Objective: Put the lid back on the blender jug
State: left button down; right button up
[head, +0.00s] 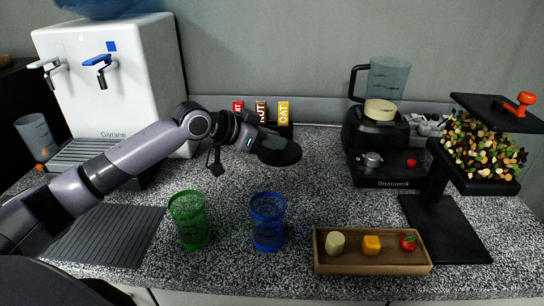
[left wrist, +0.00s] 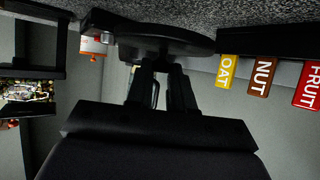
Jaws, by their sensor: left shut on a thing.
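The blender jug (head: 389,78) is clear grey with a black handle on its left. It stands upright with its pale collar on the black blender base (head: 377,148) at the back right; no lid shows on its top. My left gripper (head: 259,141) is shut on a black round lid (head: 280,152) and holds it over the counter, well left of the blender and apart from it. In the left wrist view the fingers (left wrist: 162,72) grip the middle of the lid (left wrist: 150,36), which shows as a dark disc. My right gripper is not in view.
A green cup (head: 190,220) and a blue cup (head: 267,222) stand in front. A wooden tray (head: 371,268) holds fruit pieces. A nut dispenser (head: 478,150) stands right of the blender. Snack bars (head: 283,111) stand behind the gripper. The counter between lid and blender is clear.

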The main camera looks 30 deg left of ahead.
aim_at(272, 152)
pick_arm(q)
notch_tip(272, 152, up, 14)
jog(key=f, duration=0.1)
jog(key=s+d+f+p, duration=0.2)
jog(key=s+d+f, duration=0.2)
jog(key=d, duration=0.4)
jog(key=s+n+t+y+p, duration=0.1)
jog(key=s+n+y, duration=0.5)
jog(key=s, duration=0.1)
jog(key=shift+t, duration=0.4)
